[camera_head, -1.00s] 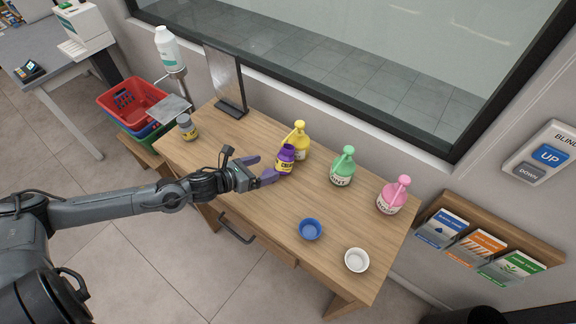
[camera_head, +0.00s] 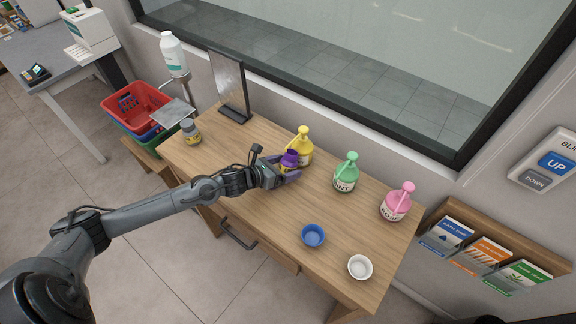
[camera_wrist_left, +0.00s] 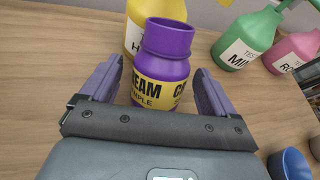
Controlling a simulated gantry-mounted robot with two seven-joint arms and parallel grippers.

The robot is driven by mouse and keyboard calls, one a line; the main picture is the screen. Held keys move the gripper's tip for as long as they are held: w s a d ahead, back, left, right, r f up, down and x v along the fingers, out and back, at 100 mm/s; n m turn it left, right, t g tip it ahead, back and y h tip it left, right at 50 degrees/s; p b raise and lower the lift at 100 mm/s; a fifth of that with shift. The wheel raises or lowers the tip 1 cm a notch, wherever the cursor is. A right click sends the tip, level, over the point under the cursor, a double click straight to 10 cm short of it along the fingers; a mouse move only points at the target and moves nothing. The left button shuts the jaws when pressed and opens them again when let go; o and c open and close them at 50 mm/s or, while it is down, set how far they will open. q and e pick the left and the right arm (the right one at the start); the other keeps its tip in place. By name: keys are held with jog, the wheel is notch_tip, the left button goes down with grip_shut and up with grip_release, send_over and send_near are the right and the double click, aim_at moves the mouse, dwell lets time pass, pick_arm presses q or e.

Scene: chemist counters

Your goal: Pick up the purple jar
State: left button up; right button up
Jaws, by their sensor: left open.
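The purple jar (camera_head: 289,161), with a yellow label, stands upright on the wooden table, just in front of the yellow pump bottle (camera_head: 303,148). My left gripper (camera_head: 284,169) is open around it. In the left wrist view the jar (camera_wrist_left: 165,62) stands between the two purple fingers (camera_wrist_left: 158,90), with a visible gap on each side. The jar's lower part is hidden by the gripper body in that view. My right gripper is not in view.
A green pump bottle (camera_head: 346,175) and a pink pump bottle (camera_head: 396,203) stand to the right. A blue bowl (camera_head: 313,236) and a white bowl (camera_head: 360,267) sit near the front edge. A grey jar (camera_head: 190,131) and a mirror-like panel (camera_head: 230,85) stand at the left.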

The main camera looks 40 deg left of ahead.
pick_arm(q)
jog(key=shift+x, duration=0.95)
jog(key=c, duration=1.2)
jog(key=shift+r, duration=0.15)
